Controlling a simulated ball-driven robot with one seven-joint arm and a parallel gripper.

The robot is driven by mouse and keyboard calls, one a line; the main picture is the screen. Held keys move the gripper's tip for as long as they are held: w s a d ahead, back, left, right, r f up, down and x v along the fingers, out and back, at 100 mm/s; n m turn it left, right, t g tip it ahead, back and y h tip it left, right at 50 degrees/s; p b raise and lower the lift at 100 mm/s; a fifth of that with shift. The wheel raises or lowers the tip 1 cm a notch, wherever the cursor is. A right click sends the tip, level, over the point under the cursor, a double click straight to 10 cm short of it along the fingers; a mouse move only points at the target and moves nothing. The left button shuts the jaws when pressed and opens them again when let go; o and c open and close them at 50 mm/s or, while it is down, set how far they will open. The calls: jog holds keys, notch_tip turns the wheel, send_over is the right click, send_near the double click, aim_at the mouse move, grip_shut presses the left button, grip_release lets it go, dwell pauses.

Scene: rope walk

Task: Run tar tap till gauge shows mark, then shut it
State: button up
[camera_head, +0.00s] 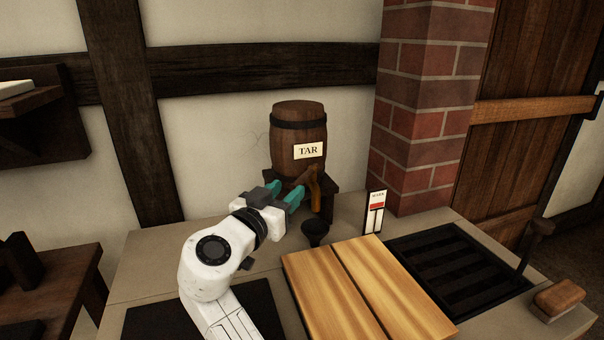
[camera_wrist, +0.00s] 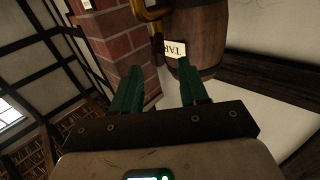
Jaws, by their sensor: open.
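The wooden tar barrel (camera_head: 298,135) with a "TAR" label stands on a dark stand at the back of the counter. Its brass-coloured tap (camera_head: 315,185) sticks out below the label; it also shows at the top of the wrist view (camera_wrist: 151,12). A dark funnel-like cup (camera_head: 315,232) stands below the tap. The gauge (camera_head: 376,210), a white upright card with a red band and small lettering at its top, stands right of the cup. My gripper (camera_head: 289,195) is open and empty, its green fingers just left of the tap. In the wrist view my gripper (camera_wrist: 158,88) points toward barrel and tap.
Wooden boards (camera_head: 365,288) lie on the counter in front. A black grate (camera_head: 458,262) is set in at right, with a brush-like block (camera_head: 558,298) beyond it. A brick pillar (camera_head: 425,100) rises close behind the gauge. The counter left of the barrel is clear.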

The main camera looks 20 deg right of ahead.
aim_at(311, 168)
jog(key=x, duration=0.8)
jog(key=shift+w+d, duration=0.15)
jog(key=shift+d, duration=0.05)
jog(key=shift+c, duration=0.2)
grip_shut()
